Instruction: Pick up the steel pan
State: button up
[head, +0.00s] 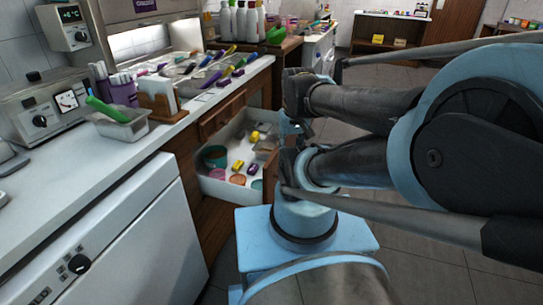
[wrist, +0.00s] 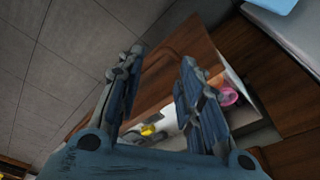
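A rectangular steel pan (head: 122,127) stands on the white counter at the left in the head view, with a green-handled tool in it. A greyish container (head: 266,146) lies in the open drawer; I cannot tell whether it is also a steel pan. My gripper (head: 290,128) is beside the open drawer, near its wooden front, and partly hidden by my arm. In the wrist view my gripper (wrist: 160,88) has its fingers spread apart. The drawer's wooden front (wrist: 172,72) shows between and beyond them, and nothing is clearly held.
The open drawer (head: 215,184) holds a teal tub (head: 215,156), yellow items (head: 238,167) and pink round items. A pink ring (wrist: 228,96) shows in the wrist view. Tools and bottles crowd the counter (head: 150,155). The tiled floor (head: 420,255) at right is clear.

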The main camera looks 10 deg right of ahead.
jog(key=shift+s+r, duration=0.2)
jog(key=shift+s, duration=0.05)
jog(key=shift+c, duration=0.4)
jog(key=w+r+m, duration=0.5)
jog(key=w+m, duration=0.1)
jog(key=w, duration=0.4)
jog(key=m+g, duration=0.3)
jog(key=m, duration=1.5)
send_over(274, 146)
jog(key=w, duration=0.1)
notch_tip(274, 146, down, 13)
jog(key=f, duration=1.1)
jog(key=s+f, duration=0.1)
jog(key=f, duration=0.5)
jog(key=shift+c, duration=0.2)
